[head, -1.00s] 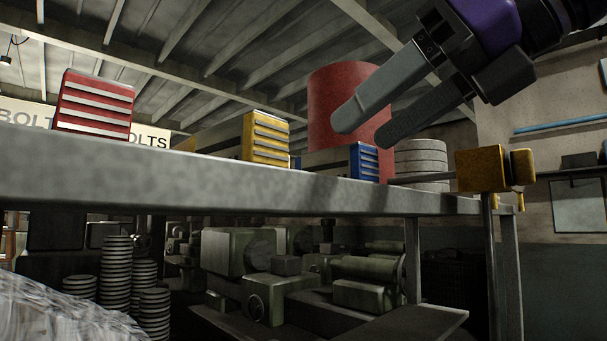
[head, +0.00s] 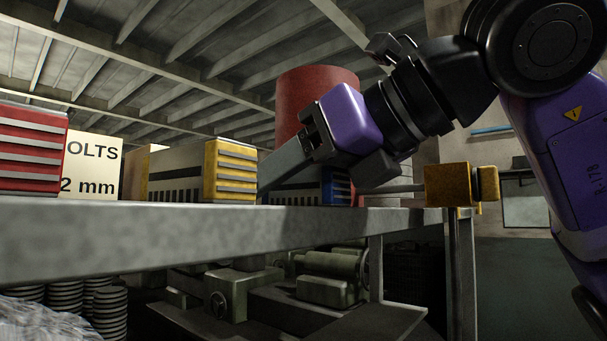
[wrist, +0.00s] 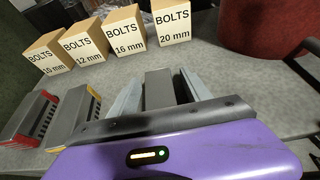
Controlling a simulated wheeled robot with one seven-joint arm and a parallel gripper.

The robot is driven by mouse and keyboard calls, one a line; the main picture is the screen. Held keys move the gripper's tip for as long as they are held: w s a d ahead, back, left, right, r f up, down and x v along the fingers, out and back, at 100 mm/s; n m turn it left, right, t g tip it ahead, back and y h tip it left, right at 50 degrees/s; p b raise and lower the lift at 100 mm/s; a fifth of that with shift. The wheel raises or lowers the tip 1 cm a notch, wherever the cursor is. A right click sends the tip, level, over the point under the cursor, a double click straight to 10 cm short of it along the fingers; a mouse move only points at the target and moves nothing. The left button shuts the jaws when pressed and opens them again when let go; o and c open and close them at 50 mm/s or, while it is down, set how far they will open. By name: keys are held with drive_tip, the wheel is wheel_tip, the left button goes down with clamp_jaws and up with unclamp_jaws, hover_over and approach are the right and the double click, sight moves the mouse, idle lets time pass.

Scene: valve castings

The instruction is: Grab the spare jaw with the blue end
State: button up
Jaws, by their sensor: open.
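The spare jaw with the blue end (head: 336,187) lies on the grey bench, its ribbed blue face towards me and partly behind my gripper in the head view. In the wrist view a dark grey block (wrist: 160,90) lies between the two fingers, apparently this jaw; its blue end is hidden there. My gripper (wrist: 160,74) is open, with one finger on each side of the block. In the head view one grey finger (head: 284,167) slants down behind the yellow-ended jaw's right edge. I cannot tell whether the fingers touch the block.
A yellow-ended jaw (head: 230,170) and a red-ended jaw (head: 30,150) lie to the left on the bench (head: 150,235). Several bolt boxes (wrist: 172,25) stand behind. A red drum (head: 300,90) stands at the back; a yellow block (head: 447,185) is at the bench's right end.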

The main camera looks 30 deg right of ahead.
clamp_jaws()
drive_tip(key=shift+r, duration=0.1)
idle(1.3)
